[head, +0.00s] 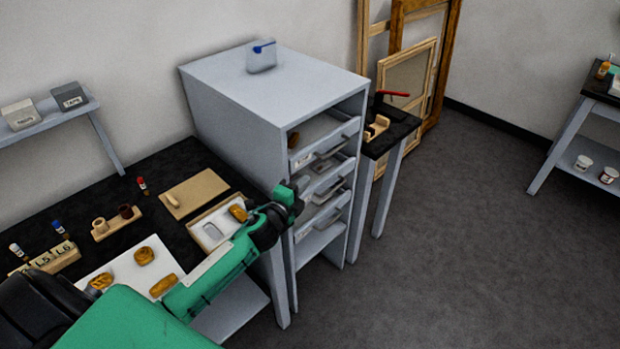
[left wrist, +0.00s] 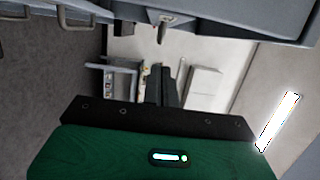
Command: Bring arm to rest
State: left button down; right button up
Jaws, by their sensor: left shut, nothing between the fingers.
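My left arm reaches in from the lower left of the head view. Its green and black gripper (head: 291,200) is at the front of the grey drawer cabinet (head: 225,95), beside the table's right end. The gripper is shut and holds nothing. I cannot tell whether it touches the cabinet. My right gripper is not in view.
The black worktable (head: 150,205) holds gilt fragments (head: 144,256), a shallow tray (head: 222,220) and small bottles. Cabinet drawers (head: 325,150) stand partly out near my gripper. A small black table (head: 390,125) and wooden frames (head: 405,80) are behind. Floor at right is clear.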

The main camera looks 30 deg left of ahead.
pick_arm(q)
jog(key=shift+s+b, duration=0.3)
jog(key=shift+s, duration=1.4)
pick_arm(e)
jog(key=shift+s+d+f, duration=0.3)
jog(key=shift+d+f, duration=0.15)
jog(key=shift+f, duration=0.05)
